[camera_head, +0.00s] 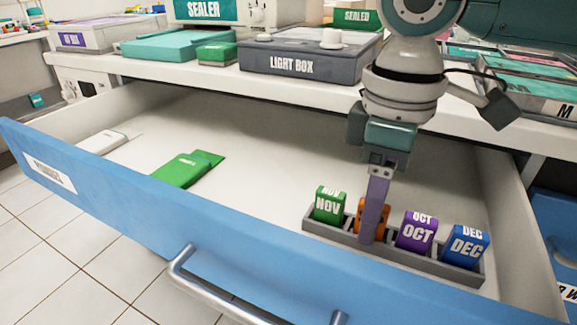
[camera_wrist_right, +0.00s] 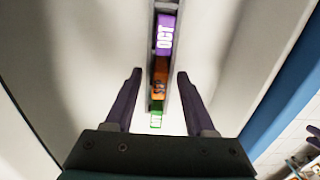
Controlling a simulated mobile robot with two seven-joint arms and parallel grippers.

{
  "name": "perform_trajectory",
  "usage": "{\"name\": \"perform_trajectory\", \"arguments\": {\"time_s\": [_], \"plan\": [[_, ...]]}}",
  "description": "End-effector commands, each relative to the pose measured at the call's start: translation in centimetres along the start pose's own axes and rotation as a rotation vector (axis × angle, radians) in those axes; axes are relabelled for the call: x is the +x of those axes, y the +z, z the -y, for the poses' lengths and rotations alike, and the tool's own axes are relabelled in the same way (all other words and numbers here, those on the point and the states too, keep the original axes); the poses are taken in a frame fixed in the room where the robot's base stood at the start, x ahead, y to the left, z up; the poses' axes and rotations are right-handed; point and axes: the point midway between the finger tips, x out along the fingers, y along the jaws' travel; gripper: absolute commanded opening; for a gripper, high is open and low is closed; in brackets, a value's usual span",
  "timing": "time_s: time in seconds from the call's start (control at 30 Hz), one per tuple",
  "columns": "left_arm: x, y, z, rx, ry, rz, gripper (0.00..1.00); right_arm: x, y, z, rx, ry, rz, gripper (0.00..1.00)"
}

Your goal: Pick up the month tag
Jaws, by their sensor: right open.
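Month tags stand in a grey rack (camera_head: 341,236) inside the open drawer: a green NOV tag (camera_head: 329,204), an orange tag (camera_head: 384,222), a purple OCT tag (camera_head: 416,232) and a blue DEC tag (camera_head: 465,245). My right gripper (camera_head: 371,222) points down at the rack, and its finger hides part of the orange tag and its lettering. In the right wrist view the right gripper (camera_wrist_right: 158,76) is open, its fingers apart on either side of the rack line. The orange tag (camera_wrist_right: 158,88) shows between them, and the OCT tag (camera_wrist_right: 165,35) lies farther up. My left gripper is out of view.
The drawer's blue front (camera_head: 190,230) with a metal handle and the drawer's right wall bound the rack. A green packet (camera_head: 187,170) and a white item (camera_head: 102,142) lie in the drawer's left part. A light box (camera_head: 305,55) stands on the counter behind.

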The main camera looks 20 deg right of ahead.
Motion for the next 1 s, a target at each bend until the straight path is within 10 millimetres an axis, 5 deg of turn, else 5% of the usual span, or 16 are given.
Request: {"name": "perform_trajectory", "arguments": {"time_s": [0.13,0.6,1.0], "plan": [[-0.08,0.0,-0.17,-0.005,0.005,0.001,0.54,-0.12,-0.02,0.01,0.0,0.0,-0.001,0.53],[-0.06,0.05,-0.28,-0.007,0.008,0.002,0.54,-0.14,-0.01,0.01,0.0,0.0,-0.001,0.0],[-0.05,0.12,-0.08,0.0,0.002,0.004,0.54,-0.15,-0.01,0.01,0.0,0.0,-0.001,0.0]]}}
